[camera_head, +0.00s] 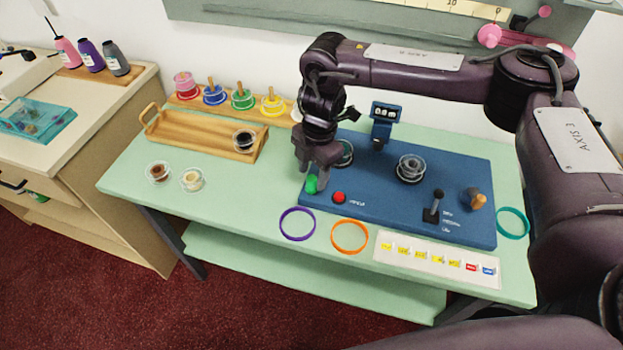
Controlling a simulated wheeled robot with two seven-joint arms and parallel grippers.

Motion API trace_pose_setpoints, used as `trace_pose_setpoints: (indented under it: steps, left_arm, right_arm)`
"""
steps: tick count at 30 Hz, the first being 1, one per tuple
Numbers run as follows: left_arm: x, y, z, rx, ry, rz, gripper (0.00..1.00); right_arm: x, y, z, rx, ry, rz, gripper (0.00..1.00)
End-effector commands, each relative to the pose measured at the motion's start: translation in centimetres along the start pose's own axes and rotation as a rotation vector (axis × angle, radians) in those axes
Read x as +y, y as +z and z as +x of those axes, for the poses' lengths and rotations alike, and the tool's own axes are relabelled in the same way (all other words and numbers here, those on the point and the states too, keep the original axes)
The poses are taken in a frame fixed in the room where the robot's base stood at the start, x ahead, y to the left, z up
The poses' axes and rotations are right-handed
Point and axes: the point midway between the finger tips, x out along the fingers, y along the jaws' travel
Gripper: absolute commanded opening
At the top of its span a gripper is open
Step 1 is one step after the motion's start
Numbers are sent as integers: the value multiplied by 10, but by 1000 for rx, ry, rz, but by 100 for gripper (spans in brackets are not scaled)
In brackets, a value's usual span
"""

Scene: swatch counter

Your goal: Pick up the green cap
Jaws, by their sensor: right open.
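The green cap (312,185) is at the front left corner of the blue panel (390,215), left of a red button. My right gripper (313,176) points down just above and around the cap, with its jaws open. The upper part of the cap is partly hidden by the fingers, and I cannot tell whether they touch it. My left gripper is not in view.
The red button (339,197), a black lever (433,208) and an orange-tipped knob (478,201) stand on the panel. Purple (283,227) and orange (334,240) rings lie in front. A wooden tray (190,131) stands left; the left front counter is mostly clear.

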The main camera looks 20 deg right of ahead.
Motion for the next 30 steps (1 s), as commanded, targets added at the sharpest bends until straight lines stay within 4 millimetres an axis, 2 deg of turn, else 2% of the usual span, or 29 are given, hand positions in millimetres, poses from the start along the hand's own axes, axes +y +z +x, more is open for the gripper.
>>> trace_pose_setpoints:
  steps: [1, 6, 13, 24, 30]
  left_arm:
    - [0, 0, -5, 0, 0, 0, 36]
    - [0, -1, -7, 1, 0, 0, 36]
    - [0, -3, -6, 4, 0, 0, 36]
    - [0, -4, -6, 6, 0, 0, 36]
    - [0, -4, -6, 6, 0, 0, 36]
  right_arm:
    - [0, -1, 6, 0, -3, -1, 48]
    - [0, 0, 23, -1, -1, 0, 48]
    - [0, 0, 26, 0, 1, -1, 48]
    - [0, 0, 25, 0, 1, -1, 1]
    - [0, 0, 25, 0, 1, -1, 1]
